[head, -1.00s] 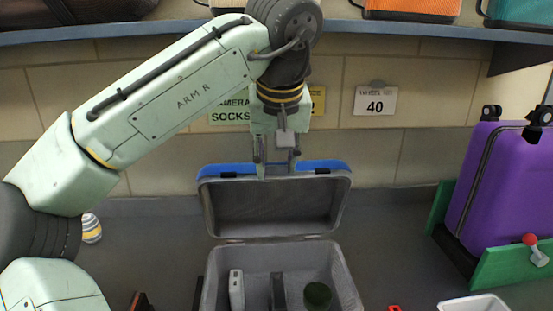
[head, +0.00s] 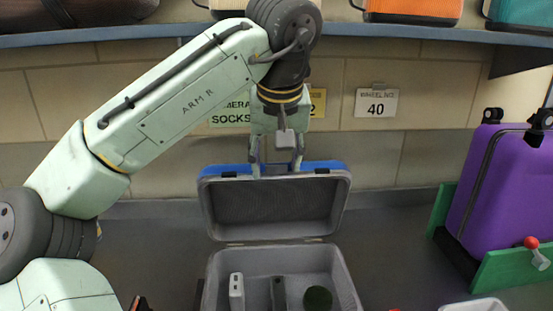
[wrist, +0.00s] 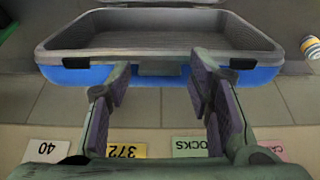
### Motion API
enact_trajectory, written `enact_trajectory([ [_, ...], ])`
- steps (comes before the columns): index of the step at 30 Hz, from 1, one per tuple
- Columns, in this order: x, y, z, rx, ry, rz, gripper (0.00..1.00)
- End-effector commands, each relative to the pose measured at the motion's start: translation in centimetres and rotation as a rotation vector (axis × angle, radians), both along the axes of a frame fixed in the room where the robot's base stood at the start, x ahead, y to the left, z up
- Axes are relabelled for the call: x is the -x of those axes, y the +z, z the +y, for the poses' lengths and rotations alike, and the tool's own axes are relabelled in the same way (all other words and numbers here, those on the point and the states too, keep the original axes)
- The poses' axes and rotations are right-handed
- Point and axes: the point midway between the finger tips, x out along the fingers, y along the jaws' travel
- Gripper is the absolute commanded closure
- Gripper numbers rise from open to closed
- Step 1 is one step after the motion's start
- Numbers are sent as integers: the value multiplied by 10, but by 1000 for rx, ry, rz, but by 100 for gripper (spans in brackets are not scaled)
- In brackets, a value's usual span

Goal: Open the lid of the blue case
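The blue case stands open on the grey counter, its grey-lined base (head: 344,272) facing up. Its lid (head: 322,168) is swung up and stands roughly upright behind the base, with the blue shell showing along its top edge. The lid's rim (wrist: 68,74) also shows in the wrist view, with a grey latch part at its middle. My gripper (head: 276,172) is at the lid's top edge with its fingers spread and nothing between the pads. The wrist view shows its fingers (wrist: 160,82) apart on either side of the latch part. I cannot tell whether a fingertip touches the lid.
The base holds a white item (head: 236,291), a dark upright piece (head: 278,292) and a dark green round thing (head: 318,298). A purple case (head: 495,190) in a green holder stands at right. A shelf (head: 420,33) runs above, close to my arm.

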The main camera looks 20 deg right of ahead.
Motion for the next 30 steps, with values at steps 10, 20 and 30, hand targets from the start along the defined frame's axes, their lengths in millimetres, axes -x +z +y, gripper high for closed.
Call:
enact_trajectory([
  [10,1,1,0,-1,-1,1,47],
  [20,17,44,5,-1,3,-3,47],
  [30,28,69,8,0,0,0,47],
])
